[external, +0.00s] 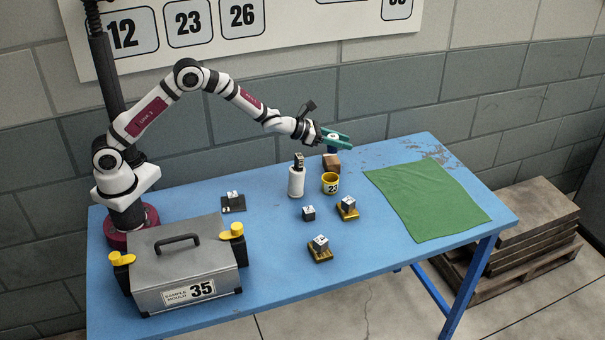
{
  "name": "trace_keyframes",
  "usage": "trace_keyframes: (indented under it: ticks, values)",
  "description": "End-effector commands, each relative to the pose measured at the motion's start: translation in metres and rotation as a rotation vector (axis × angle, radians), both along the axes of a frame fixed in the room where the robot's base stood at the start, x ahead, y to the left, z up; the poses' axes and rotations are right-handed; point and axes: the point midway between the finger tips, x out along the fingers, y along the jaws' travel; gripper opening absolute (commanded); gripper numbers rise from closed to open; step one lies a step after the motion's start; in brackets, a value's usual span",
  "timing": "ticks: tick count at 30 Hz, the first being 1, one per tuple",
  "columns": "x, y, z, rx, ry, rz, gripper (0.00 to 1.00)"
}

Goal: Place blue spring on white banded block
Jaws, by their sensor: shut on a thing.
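My gripper (340,141), with teal fingers, is over the back of the blue table. A small dark blue thing (333,150) shows just under the fingers, held in them; it may be the blue spring, but its coils are too small to make out. A brown block (332,164) lies right below it, and I cannot tell whether they touch. Small grey blocks with pale tops stand on the table: one on a dark plate (233,197), one bare (308,213), and two on yellow bases (348,203) (320,246). I cannot tell which is the white banded block.
A white cylinder (296,183) with a dark block on top stands close to a yellow cup (330,184) marked 23. A grey mould case (180,262) fills the table's front left. A green cloth (428,202) lies flat at right. Bare table lies around the blocks.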

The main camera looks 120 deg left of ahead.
Motion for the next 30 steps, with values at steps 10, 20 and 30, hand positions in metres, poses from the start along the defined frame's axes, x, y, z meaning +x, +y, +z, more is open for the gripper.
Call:
trace_keyframes:
  ticks: [10,20,30]
  values:
    - [-0.034,0.091,-0.059,0.001,0.0,0.007,0.0]
    - [-0.039,0.105,-0.105,0.0,0.001,0.003,0.0]
    - [-0.038,0.105,-0.11,0.001,0.001,0.004,0.0]
